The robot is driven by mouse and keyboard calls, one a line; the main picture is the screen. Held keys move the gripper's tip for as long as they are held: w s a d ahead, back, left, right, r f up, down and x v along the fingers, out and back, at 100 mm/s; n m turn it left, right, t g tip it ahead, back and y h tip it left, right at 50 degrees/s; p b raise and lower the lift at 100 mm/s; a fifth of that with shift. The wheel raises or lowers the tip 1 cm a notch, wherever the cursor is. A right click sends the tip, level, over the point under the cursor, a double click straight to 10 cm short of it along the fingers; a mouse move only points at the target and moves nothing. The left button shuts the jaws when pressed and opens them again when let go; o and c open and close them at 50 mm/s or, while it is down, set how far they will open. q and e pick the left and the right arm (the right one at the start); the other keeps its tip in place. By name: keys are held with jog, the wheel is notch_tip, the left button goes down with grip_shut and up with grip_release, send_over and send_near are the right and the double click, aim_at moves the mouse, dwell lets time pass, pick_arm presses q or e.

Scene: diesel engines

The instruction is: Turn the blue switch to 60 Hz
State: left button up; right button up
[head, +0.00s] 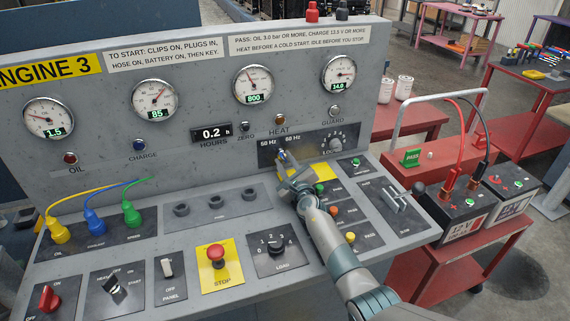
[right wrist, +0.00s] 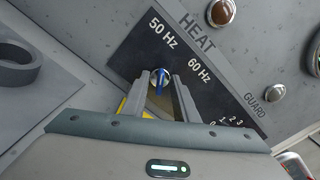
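The blue switch (right wrist: 160,82) is a small blue knob on a dark panel, below the labels 50 Hz (right wrist: 163,33) and 60 Hz (right wrist: 200,68). I cannot tell for sure which label it points to. My right gripper (right wrist: 160,88) is at the switch, with one finger on each side of it. The fingers look apart, with gaps beside the knob. In the head view the right gripper (head: 284,163) reaches up to the same panel and hides most of the switch (head: 281,154). My left gripper is not in view.
A yellow plate lies behind the gripper. The HEAT lamp (head: 281,119) and GUARD lamp (right wrist: 275,93) sit above the panel, with a grey knob (head: 336,142) to the right. The sloped console below holds a red stop button (head: 216,254) and a load knob (head: 276,243).

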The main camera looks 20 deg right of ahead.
grip_shut()
